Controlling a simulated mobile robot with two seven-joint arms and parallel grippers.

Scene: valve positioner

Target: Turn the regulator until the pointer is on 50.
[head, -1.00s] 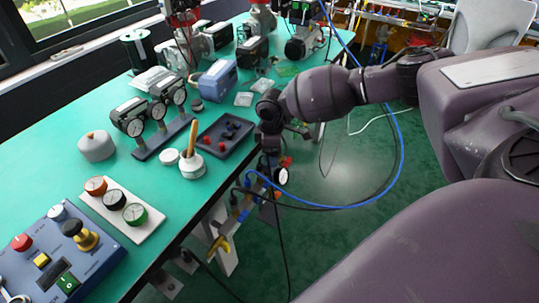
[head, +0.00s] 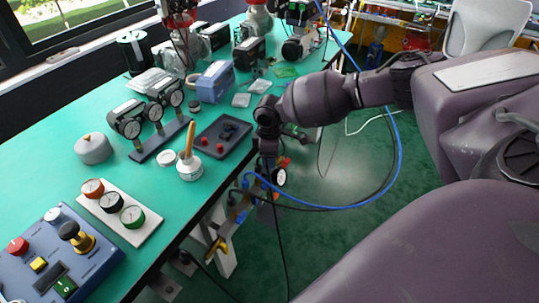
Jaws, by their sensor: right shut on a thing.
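My right gripper (head: 268,157) points down just off the front edge of the green table. It is shut on the top of what looks like the regulator, which is mostly hidden by the gripper and my wrist. A small round white-faced gauge (head: 280,177) with a dark rim sits just below and right of the fingers. Its pointer and numbers are too small to read. My left gripper is not in view.
The green table (head: 60,165) holds a blue control box (head: 25,268), a plate with three round dials (head: 145,226), a gauge stand (head: 165,147) and a dark tray (head: 211,148). A blue hose (head: 345,205) loops right of the gripper. A yellow handle (head: 216,246) is below the edge.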

